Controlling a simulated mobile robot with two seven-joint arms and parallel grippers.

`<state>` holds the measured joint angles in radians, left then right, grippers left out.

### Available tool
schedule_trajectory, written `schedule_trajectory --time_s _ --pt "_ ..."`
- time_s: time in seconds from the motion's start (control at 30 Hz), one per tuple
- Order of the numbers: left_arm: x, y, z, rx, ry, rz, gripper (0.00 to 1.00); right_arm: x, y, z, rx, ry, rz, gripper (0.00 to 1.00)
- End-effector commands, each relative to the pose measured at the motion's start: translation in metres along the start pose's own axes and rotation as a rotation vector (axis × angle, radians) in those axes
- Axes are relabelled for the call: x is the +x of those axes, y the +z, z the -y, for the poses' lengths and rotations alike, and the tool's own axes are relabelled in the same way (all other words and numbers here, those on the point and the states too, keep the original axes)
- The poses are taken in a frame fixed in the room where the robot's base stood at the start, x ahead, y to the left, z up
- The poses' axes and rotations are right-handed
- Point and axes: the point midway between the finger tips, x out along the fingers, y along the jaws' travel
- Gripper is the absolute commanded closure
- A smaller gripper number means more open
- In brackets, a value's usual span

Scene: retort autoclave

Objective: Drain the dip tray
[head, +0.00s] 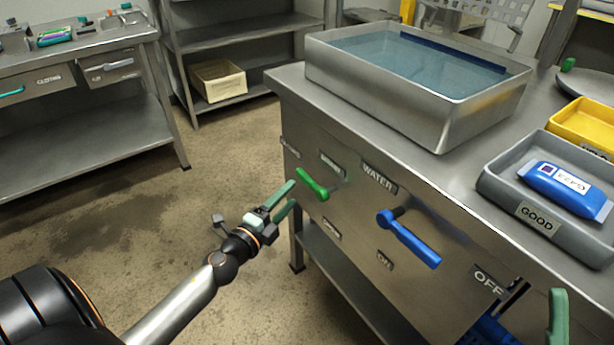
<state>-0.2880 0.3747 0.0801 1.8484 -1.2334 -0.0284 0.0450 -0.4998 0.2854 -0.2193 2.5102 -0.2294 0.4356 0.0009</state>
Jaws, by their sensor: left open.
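The dip tray (400,108) is a steel basin on the bench, holding blue-tinted water (395,58). On the bench's front panel a green lever (312,184) sits below a small label too blurred to read. A larger blue lever (410,240) hangs slanted down to the right under the label WATER. My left gripper (294,193) is open and empty, its green fingers just left of the green lever, apparently not around it. A green finger, apparently of my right gripper (558,318), shows at the bottom right; its other finger is not clear.
A grey GOOD tray (502,190) with a blue pouch (565,188) stands right of the basin, by a yellow tray (583,124). An OFF label (488,284) is low on the panel. A side table (75,130) and shelf (240,40) stand behind open floor.

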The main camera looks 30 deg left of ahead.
Motion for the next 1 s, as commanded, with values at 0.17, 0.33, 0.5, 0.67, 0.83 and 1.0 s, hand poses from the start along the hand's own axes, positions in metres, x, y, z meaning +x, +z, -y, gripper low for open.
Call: schedule_trajectory --time_s 0.17,0.33,0.5,0.67,0.83,1.0 --pt "0.032 0.001 0.002 0.003 -0.002 0.0 0.4 0.002 -0.002 -0.002 -0.005 0.001 0.0 0.0" --pt "0.058 0.001 0.001 0.002 -0.002 0.001 0.4 0.003 -0.002 -0.002 -0.006 0.0 0.0 0.0" --pt "0.074 0.0 0.0 0.001 -0.001 0.001 0.4 0.002 -0.002 -0.001 -0.006 0.0 0.0 0.0" --pt "0.08 0.001 0.0 0.001 0.0 0.001 0.4 0.002 -0.002 -0.001 -0.006 0.0 0.0 0.0" --pt "0.081 0.0 0.0 0.001 0.001 0.001 0.4 0.002 -0.002 -0.001 -0.006 0.0 0.0 0.0" --pt "0.081 0.0 0.0 0.001 0.0 0.001 0.48 0.002 -0.002 -0.001 -0.006 0.0 0.001 0.0"
